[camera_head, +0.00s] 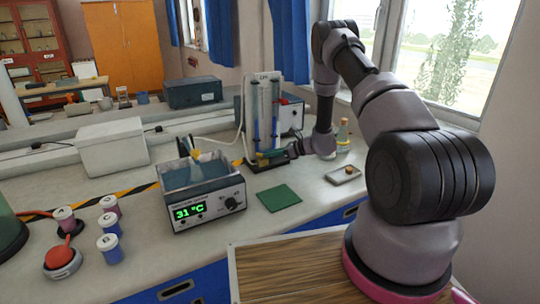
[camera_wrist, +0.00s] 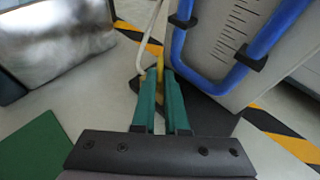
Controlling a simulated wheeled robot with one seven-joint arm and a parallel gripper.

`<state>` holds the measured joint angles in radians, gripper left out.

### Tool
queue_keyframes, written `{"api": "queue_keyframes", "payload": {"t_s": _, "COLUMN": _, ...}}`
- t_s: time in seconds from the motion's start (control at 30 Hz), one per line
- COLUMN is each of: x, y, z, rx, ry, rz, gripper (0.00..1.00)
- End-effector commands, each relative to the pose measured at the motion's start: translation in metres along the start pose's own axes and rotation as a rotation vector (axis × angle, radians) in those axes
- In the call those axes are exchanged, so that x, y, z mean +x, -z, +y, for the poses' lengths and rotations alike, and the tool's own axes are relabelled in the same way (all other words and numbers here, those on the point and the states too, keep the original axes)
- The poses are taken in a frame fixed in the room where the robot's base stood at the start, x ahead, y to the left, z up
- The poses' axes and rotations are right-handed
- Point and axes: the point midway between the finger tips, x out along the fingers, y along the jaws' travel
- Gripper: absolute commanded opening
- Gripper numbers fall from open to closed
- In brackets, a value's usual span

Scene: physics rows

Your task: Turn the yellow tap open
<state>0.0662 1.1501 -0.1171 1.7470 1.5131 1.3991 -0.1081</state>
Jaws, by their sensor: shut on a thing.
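The yellow tap (camera_wrist: 157,50) shows in the wrist view at the foot of a white board with a blue-filled tube. My gripper (camera_wrist: 160,72) has its two green fingers close together with the tap's yellow part between their tips. In the head view my gripper (camera_head: 268,156) reaches in from the right, low in front of the tube stand (camera_head: 262,105). The fingers hide part of the tap, so I cannot tell its exact angle.
A water bath (camera_head: 200,190) reading 31 °C stands left of my gripper, with a green mat (camera_head: 279,197) in front. A pale hose (camera_wrist: 148,35) runs by the tap. A small grey block (camera_head: 343,175) and a bottle (camera_head: 343,135) stand right. Several jars are at front left.

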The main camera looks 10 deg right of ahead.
Motion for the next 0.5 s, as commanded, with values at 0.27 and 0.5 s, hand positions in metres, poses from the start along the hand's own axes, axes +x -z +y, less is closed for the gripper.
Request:
{"api": "queue_keyframes", "payload": {"t_s": 0.27, "x": 0.000, "y": 0.000, "z": -0.006, "rx": -0.050, "ry": -0.115, "rz": -0.001, "gripper": 0.00}}
{"api": "queue_keyframes", "payload": {"t_s": 0.5, "x": 0.002, "y": 0.000, "z": -0.014, "rx": -0.130, "ry": -0.303, "rz": 0.000, "gripper": 0.00}}
